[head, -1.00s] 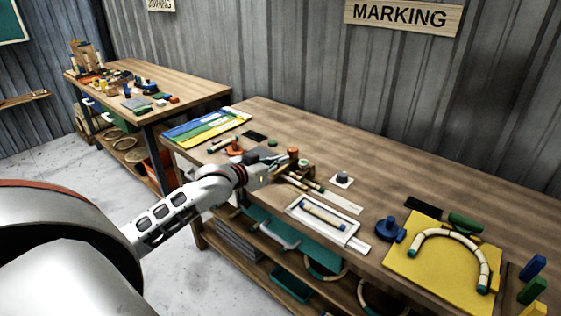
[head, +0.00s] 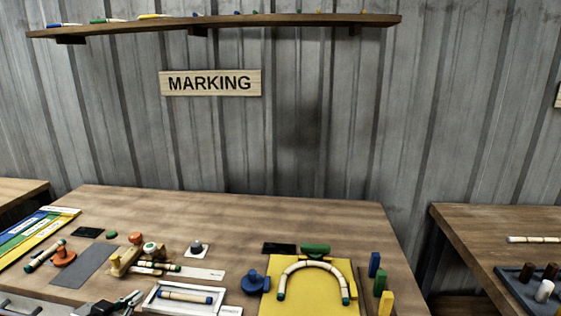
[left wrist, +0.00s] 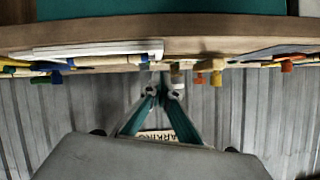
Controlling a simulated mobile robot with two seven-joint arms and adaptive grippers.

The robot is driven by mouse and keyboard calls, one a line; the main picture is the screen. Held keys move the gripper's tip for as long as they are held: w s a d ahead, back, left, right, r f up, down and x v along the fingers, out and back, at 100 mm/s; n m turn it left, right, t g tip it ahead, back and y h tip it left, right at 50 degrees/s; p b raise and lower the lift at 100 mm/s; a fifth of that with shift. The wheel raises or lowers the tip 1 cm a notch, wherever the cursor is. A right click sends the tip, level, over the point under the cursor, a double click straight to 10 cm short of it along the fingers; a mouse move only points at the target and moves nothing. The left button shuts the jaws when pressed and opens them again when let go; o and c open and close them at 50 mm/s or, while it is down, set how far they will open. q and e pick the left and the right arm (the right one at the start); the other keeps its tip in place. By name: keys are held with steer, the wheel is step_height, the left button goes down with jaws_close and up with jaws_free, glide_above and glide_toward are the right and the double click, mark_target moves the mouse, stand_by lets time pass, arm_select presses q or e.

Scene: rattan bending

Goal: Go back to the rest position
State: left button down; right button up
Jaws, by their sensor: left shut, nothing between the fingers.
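My left gripper (head: 125,303) is at the lower left edge of the head view, at the near side of the marking bench (head: 350,213). Its fingers are shut and hold nothing. In the left wrist view its closed fingertips (left wrist: 166,88) point toward the bench edge (left wrist: 225,32), and that picture is upside down. The arm behind the gripper is mostly cut off by the head view's lower edge. My right gripper is in neither view.
A white tray (head: 153,304) with a rattan piece (head: 185,296) lies right of the gripper. A yellow board (head: 318,299) carries a bent rattan arch (head: 313,265). Coloured blocks (head: 375,264) stand at the right. The bench's back strip is clear.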

arm_select(q)
steer(key=s+d+f+m+g+y, duration=0.1)
steer(key=s+f+m+g+y, duration=0.2)
steer(key=s, duration=1)
steer(key=s+d+f+m+g+y, duration=0.1)
steer(key=s+d+f+g+y, duration=0.2)
steer(key=s, duration=0.9)
steer(key=w+d+f+n+t+h, duration=0.1)
steer(key=d+f+n+t+h, duration=0.2)
steer(key=d+f+h, duration=0.4)
steer(key=d+f, duration=0.6)
steer(key=f, duration=0.4)
steer(key=shift+d+f+h, duration=0.15)
steer(key=shift+f+h, duration=0.2)
steer(key=shift+h, duration=0.05)
